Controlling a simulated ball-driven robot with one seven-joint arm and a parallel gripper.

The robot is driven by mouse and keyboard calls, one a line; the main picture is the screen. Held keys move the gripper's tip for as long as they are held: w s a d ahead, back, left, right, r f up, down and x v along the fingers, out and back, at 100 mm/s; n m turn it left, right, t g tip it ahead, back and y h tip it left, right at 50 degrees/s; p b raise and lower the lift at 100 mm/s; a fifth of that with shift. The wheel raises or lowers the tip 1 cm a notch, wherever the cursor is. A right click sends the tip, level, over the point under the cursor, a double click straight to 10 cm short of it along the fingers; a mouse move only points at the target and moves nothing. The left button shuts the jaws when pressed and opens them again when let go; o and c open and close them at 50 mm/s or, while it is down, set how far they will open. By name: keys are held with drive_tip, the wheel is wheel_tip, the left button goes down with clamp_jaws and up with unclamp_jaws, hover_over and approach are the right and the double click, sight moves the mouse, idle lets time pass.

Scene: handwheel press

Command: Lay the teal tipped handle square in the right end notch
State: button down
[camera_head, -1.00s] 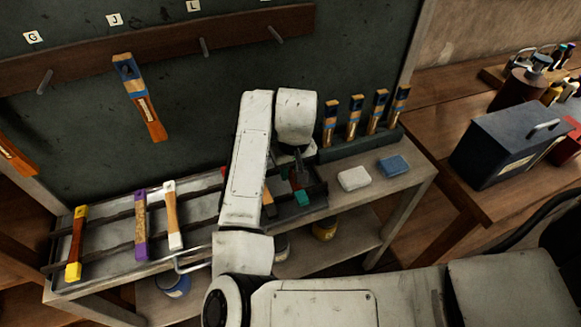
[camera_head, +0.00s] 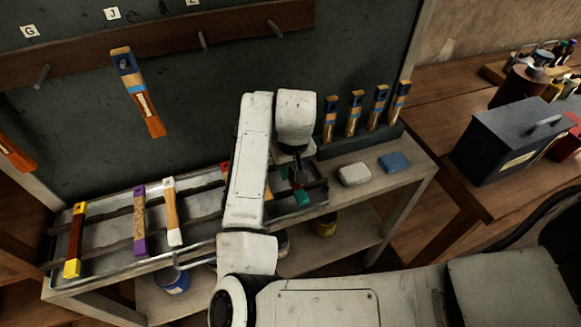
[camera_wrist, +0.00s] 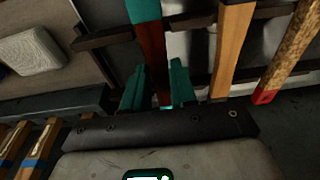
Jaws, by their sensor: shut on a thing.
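The teal tipped handle (camera_wrist: 152,45) is dark red-brown with a teal end. In the wrist view it stands between the teal fingers of my gripper (camera_wrist: 158,88), which is shut on it. Its teal end (camera_head: 301,198) shows at the front of the rack's right part in the head view. The rack (camera_head: 108,212) has two dark rails over a pale tray. The handle crosses the rail near its right end, the left end in the wrist view (camera_wrist: 92,40). I cannot tell whether it sits down in the notch or just above it; my arm and gripper hide much of it.
A plain wooden handle (camera_wrist: 232,45) and a red-ended handle (camera_wrist: 285,55) lie beside the held one. Yellow-ended (camera_head: 76,240), purple-ended (camera_head: 140,220) and white-ended (camera_head: 173,212) handles lie farther left. A white block (camera_head: 354,175) and blue block (camera_head: 393,163) sit right of the rack.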

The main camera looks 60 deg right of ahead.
drive_tip(key=shift+c, duration=2.1)
unclamp_jaws()
wheel_tip(320, 180, up, 7)
drive_tip(key=p, duration=0.6)
drive_tip(key=shift+p, duration=0.4)
